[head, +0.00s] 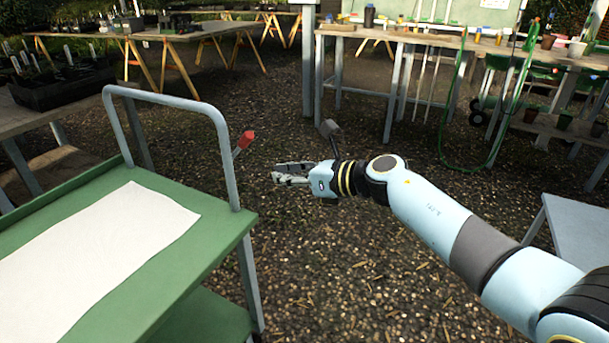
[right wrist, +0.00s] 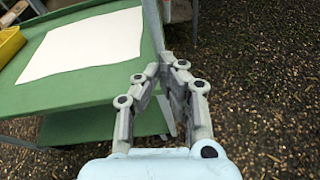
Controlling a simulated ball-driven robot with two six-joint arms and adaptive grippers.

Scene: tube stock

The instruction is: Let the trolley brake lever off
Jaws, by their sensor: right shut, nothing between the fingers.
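The green trolley (head: 225,235) stands at the left, with a grey tubular handle frame (head: 165,97). The brake lever (head: 245,139) has a red grip and slants up and to the right from the frame's nearer post. My right gripper (head: 275,174) is shut and empty, right of the post and a little below the red grip, apart from both in the head view. In the right wrist view its fingers (right wrist: 169,65) point toward the trolley's green top (right wrist: 95,88). I cannot make out the lever there. My left gripper is out of view.
A white sheet (head: 95,245) lies on the trolley top. A grey-blue table (head: 575,230) stands at the right. Gravel floor (head: 330,270) is clear between. Benches (head: 450,40) stand behind.

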